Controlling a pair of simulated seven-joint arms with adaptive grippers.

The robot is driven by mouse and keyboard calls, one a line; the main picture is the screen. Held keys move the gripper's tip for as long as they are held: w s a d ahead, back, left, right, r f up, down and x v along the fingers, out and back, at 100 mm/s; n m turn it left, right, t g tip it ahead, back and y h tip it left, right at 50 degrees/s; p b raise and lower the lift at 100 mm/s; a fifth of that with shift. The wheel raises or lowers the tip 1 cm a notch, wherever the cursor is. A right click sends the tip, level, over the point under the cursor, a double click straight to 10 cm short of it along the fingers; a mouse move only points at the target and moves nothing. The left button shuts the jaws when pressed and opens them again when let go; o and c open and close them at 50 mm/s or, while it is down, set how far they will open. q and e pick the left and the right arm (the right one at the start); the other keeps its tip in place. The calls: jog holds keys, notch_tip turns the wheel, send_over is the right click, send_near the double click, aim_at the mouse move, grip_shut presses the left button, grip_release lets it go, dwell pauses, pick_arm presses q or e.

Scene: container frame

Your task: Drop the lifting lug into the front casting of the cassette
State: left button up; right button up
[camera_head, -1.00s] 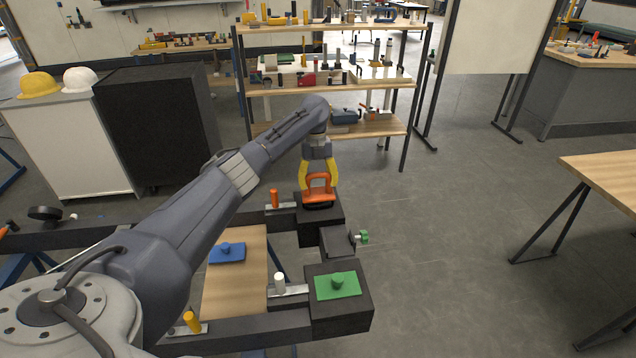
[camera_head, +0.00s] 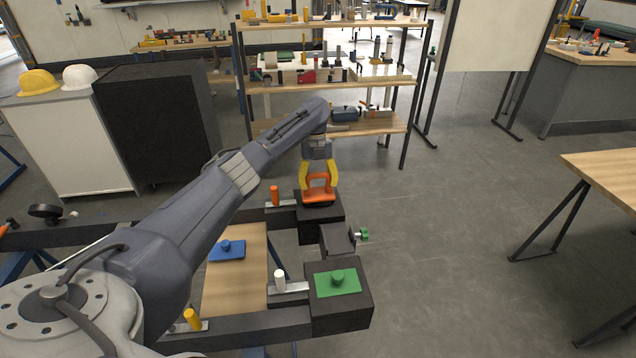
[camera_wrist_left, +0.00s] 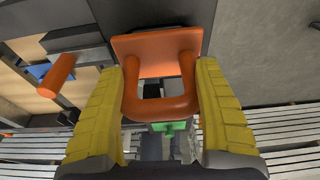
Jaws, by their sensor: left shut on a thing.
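The orange lifting lug (camera_head: 319,197), a flat base with a loop handle, is at the far dark block (camera_head: 324,214) of the frame. My left gripper (camera_head: 318,178) comes down from above, its yellow fingers shut on the lug's loop. In the left wrist view the lug (camera_wrist_left: 160,107) lies between the two yellow fingers (camera_wrist_left: 168,78), its base plate towards the top of the picture. I cannot tell whether the base rests on the block or hangs just above it; the opening under it is hidden. My right gripper is not in view.
An orange peg (camera_head: 275,195) stands just left of the far block. A green plate with a knob (camera_head: 338,282) lies on the near block. A dark bracket with a green knob (camera_head: 364,234) sits between them. A blue plate (camera_head: 227,250) lies on the wooden board.

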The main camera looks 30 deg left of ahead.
pick_arm(q)
jog(key=shift+w+a+x, duration=0.1)
jog(key=shift+x, duration=0.6)
jog(key=shift+w+a+x, duration=0.1)
jog(key=shift+w+x, duration=0.05)
jog(key=shift+x, duration=0.5)
dwell(1.7)
jog(key=shift+f, duration=0.15)
